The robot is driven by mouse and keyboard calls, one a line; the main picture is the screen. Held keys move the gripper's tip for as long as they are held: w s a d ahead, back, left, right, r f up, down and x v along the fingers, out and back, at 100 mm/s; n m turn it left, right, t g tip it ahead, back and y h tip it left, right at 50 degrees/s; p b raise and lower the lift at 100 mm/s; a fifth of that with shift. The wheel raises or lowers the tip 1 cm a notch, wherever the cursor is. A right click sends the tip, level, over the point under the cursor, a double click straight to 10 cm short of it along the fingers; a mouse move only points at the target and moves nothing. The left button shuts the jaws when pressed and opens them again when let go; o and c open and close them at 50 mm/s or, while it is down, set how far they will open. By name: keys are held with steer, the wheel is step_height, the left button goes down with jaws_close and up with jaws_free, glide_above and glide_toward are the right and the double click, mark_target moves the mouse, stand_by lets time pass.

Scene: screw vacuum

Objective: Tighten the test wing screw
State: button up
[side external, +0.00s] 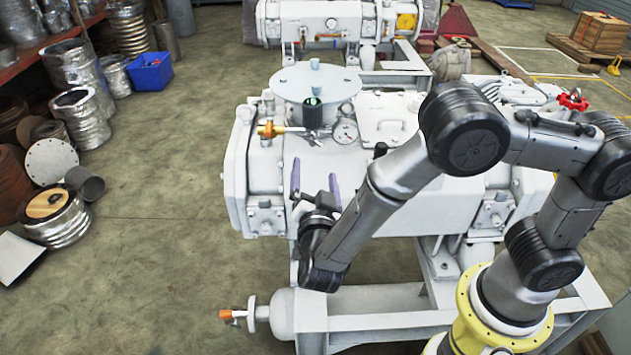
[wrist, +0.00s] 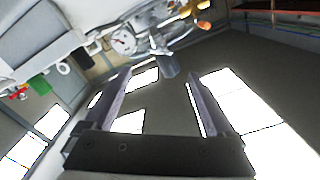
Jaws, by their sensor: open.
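A small grey wing-shaped piece, which looks like the test wing screw (side external: 315,138), sits on top of the white pump housing, between a brass fitting (side external: 270,130) and a round dial gauge (side external: 345,132). It appears small and unclear in the wrist view (wrist: 157,44), beyond the fingertips. My gripper (side external: 314,172) is open, its two purple-grey fingers apart and pointing up in the side view. It is in front of and below the screw in that picture, with nothing between the fingers. The wrist view shows the open fingers (wrist: 158,76) with a clear gap.
The pump housing (side external: 385,205) fills the middle, with a round lid (side external: 315,82) on top behind the screw. The gauge (wrist: 123,41) lies close beside the screw. A red handwheel (side external: 573,100) is at the right. Metal cans and a blue bin (side external: 150,72) stand far left.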

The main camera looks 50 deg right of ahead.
steer(key=shift+v, duration=1.05)
steer(key=shift+d, duration=0.15)
